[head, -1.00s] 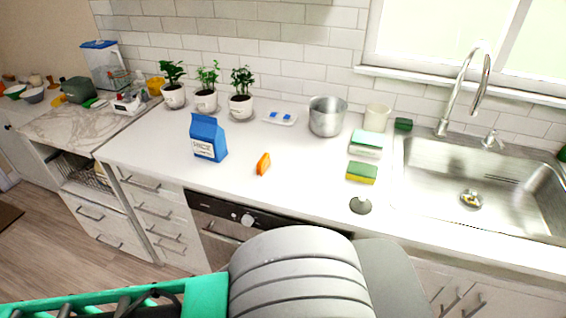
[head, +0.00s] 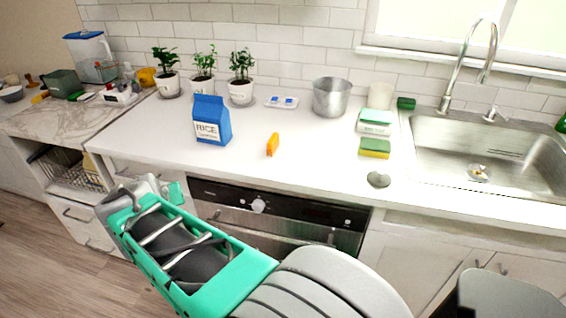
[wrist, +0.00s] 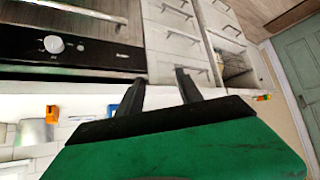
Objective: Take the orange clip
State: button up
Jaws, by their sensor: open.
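The orange clip (head: 272,145) stands on the white countertop in the head view, right of the blue rice carton (head: 211,122). A small orange shape, probably the clip (wrist: 52,113), shows at the lower left of the wrist view, which looks upside down. My gripper (wrist: 158,84) is open and empty in the wrist view, its two dark fingers apart in front of the drawers. In the head view, the end of my arm is in front of the cabinets, left of and nearer than the clip; the fingers are hard to make out there.
A green and yellow sponge (head: 375,148), a grey stopper (head: 378,180) and a metal pot (head: 331,98) are right of the clip. Potted plants line the wall behind. The counter around the clip is clear. The oven front (head: 280,210) and drawers are below the counter edge.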

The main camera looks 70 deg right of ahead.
aim_at(273, 138)
jog(key=s+d+f+m+h+b, duration=0.1)
jog(key=s+d+m+h+b, duration=0.1)
jog(key=d, duration=0.4)
jog(key=s+d+m+g+h+b, duration=0.1)
jog(key=s+d+m+h+b, duration=0.1)
jog(key=d, duration=0.5)
jog(key=s+d+f+m+g+h+b, duration=0.1)
jog(key=s+d+h+b, duration=0.1)
jog(key=d, duration=0.4)
jog(key=shift+s+d+f+m+h, duration=0.1)
jog(key=shift+s+f+m+h, duration=0.1)
jog(key=shift+s+h, duration=0.2)
jog(key=shift+s+d+f+m+h, duration=0.1)
jog(key=shift+s+f+m+h, duration=0.15)
jog(key=shift+s, duration=0.2)
jog(key=s+d+r+g+h, duration=0.1)
jog(key=s+d, duration=0.1)
jog(key=s+d+r+m+g+h+b, duration=0.1)
jog(key=s+d, duration=0.1)
jog(key=s+d+r+m+h+b, duration=0.1)
jog(key=s+d+h, duration=0.1)
jog(key=s, duration=0.1)
jog(key=shift+s+d+r+g, duration=0.1)
jog(key=shift+d+r+g, duration=0.2)
jog(key=shift+d+g, duration=0.1)
jog(key=d, duration=0.4)
jog(key=w+d, duration=0.1)
jog(key=d, duration=0.1)
jog(key=shift+d+r, duration=0.2)
jog(key=shift+d, duration=0.4)
